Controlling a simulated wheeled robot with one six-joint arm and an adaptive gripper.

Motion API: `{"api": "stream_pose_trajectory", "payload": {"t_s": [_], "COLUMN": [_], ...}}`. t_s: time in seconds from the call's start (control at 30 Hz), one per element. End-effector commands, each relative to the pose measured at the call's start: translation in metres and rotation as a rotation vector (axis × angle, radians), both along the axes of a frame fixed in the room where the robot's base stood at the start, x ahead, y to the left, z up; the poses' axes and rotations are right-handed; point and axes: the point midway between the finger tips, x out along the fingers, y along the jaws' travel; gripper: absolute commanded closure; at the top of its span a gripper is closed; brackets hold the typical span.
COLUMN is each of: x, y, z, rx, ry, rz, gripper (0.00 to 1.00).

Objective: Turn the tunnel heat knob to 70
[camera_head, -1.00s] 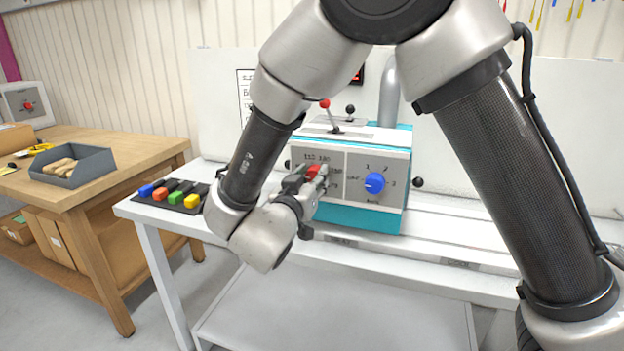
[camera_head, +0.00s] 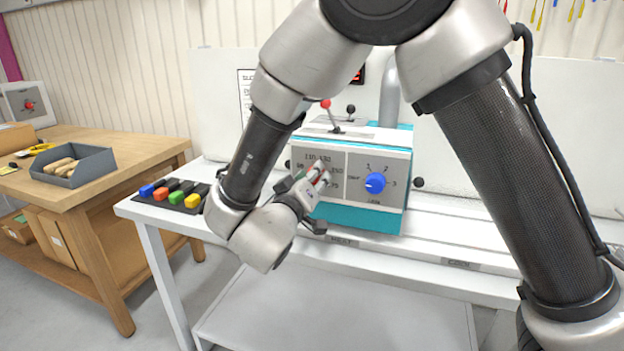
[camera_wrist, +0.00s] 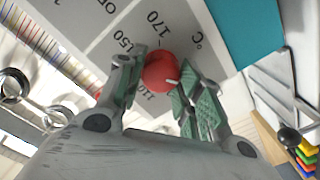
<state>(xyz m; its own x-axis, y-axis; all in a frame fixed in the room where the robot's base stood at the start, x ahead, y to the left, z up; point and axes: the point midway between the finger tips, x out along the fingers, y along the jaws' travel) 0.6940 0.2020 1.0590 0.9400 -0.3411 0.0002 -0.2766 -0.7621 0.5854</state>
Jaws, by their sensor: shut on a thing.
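The red heat knob (camera_wrist: 160,72) sits on the grey dial panel (camera_wrist: 106,48) in the wrist view, with a short white mark on its lower right side. Around it I read 170, 150, what looks like 110, and °C; the other dial numbers are hidden or cut off. My gripper (camera_wrist: 160,82) has its green-padded fingers on either side of the knob and is shut on it. In the head view my gripper (camera_head: 318,180) is at the left dial of the teal machine (camera_head: 350,215) and covers most of the knob.
A blue knob (camera_head: 375,183) stands on the machine's right dial, close to my gripper. A red-tipped lever (camera_head: 326,104) rises from its top. A wooden table (camera_head: 130,150) holds a grey bin (camera_head: 75,176).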

Motion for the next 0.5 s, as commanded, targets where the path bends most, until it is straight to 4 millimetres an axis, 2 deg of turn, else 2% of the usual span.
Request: {"api": "stream_pose_trajectory", "payload": {"t_s": [0.3, 0.33, 0.43, 0.5], "x": [-0.0010, -0.0010, -0.0008, -0.0006], "y": [-0.0004, -0.0004, -0.0003, -0.0002], "z": [-0.0023, -0.0023, -0.0018, -0.0014], "rx": [-0.003, -0.003, -0.003, -0.002], "ry": [0.006, 0.006, 0.005, 0.004], "rz": [0.000, 0.000, 0.000, 0.000], "gripper": [0.88, 0.63, 0.44, 0.43]}}
